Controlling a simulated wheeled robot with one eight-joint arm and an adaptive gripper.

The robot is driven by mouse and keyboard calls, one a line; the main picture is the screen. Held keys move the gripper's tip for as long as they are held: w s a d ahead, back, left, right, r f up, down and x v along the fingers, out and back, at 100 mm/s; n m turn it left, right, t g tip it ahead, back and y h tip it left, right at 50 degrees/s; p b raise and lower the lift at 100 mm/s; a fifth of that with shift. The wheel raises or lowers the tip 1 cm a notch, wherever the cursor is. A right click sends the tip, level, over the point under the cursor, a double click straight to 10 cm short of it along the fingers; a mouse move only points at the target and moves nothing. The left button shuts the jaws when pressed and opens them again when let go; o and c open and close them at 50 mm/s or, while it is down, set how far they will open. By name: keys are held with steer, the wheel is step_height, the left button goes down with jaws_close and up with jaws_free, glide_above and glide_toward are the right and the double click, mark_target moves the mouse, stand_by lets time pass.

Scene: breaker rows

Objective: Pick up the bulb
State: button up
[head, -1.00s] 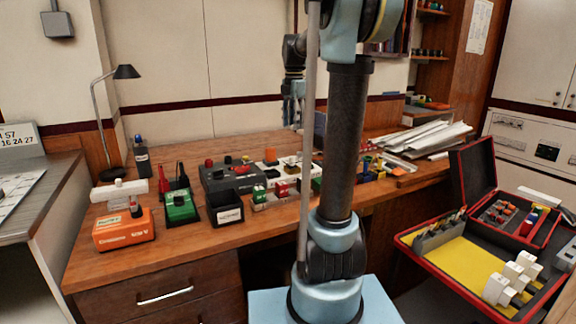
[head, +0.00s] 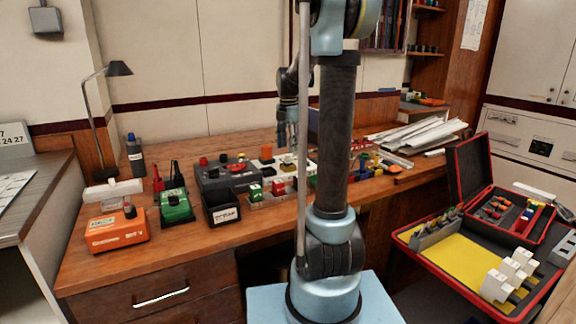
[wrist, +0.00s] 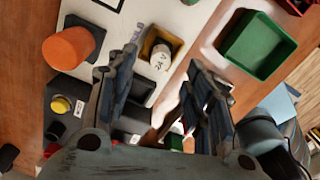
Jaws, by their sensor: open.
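In the wrist view a small white cylinder marked "24 V" (wrist: 160,57), which looks like the bulb, stands in a yellow-sided square holder (wrist: 176,42) on a white board (wrist: 118,22). I cannot be sure it is the bulb. My gripper (wrist: 163,66) is open, with its two blue-grey fingers apart on either side below the cylinder in the picture. Nothing is between them that I can see as held. In the head view my gripper (head: 288,136) hangs above the back of the bench, over the white board (head: 278,157); the bulb is too small to make out there.
An orange knob (wrist: 68,47) stands left of the holder and a green tray (wrist: 257,46) right of it. On the wooden bench (head: 180,254) are an orange box (head: 116,231), a green device (head: 176,206) and a black bin (head: 221,207). A red-edged case (head: 440,272) lies open at right.

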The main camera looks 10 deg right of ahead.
mark_target(288, 155)
steer(key=shift+f, duration=2.95)
steer(key=shift+c, duration=0.2)
steer(key=c, duration=1)
